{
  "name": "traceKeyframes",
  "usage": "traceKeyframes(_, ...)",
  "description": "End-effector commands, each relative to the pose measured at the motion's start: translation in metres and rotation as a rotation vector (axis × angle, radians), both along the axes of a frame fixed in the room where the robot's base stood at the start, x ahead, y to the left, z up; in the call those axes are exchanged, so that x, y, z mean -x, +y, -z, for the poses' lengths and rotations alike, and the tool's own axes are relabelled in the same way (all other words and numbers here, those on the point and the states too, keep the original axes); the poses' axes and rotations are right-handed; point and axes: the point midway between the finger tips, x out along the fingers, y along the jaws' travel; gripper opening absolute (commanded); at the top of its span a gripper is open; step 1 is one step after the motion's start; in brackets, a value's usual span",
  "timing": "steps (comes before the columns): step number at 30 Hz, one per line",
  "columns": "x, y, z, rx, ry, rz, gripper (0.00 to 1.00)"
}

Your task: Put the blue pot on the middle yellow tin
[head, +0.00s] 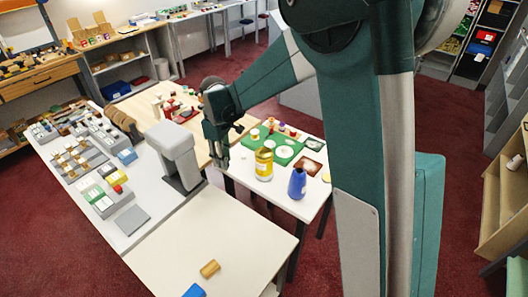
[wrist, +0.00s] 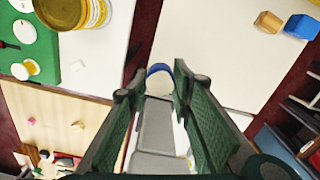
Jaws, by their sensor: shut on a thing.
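My gripper (head: 219,158) hangs above the counter, close to the right of the grey upright device (head: 175,153). The pot is hard to make out in the head view. A large yellow-labelled tin (head: 264,165) stands upright on the white table, right of my gripper; it also shows in the wrist view (wrist: 88,14). I cannot tell which yellow tin is the middle one.
A blue bottle (head: 297,184) stands beside the large tin. A green mat (head: 280,149) with small items lies behind them.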

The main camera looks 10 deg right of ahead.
Motion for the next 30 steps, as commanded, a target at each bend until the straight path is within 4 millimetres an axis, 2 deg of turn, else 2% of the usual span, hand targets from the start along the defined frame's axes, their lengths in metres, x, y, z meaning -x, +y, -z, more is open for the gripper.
traceKeyframes(1, -0.009, -0.014, -0.007, 0.000, 0.000, 0.022, 0.11)
traceKeyframes(9, -0.050, -0.082, -0.036, 0.000, 0.000, 0.124, 0.11)
traceKeyframes(18, -0.080, -0.148, -0.061, 0.000, 0.000, 0.217, 0.11)
traceKeyframes(24, -0.088, -0.168, -0.068, 0.000, 0.000, 0.245, 0.11)
traceKeyframes(30, -0.089, -0.171, -0.069, 0.000, 0.000, 0.249, 0.11)
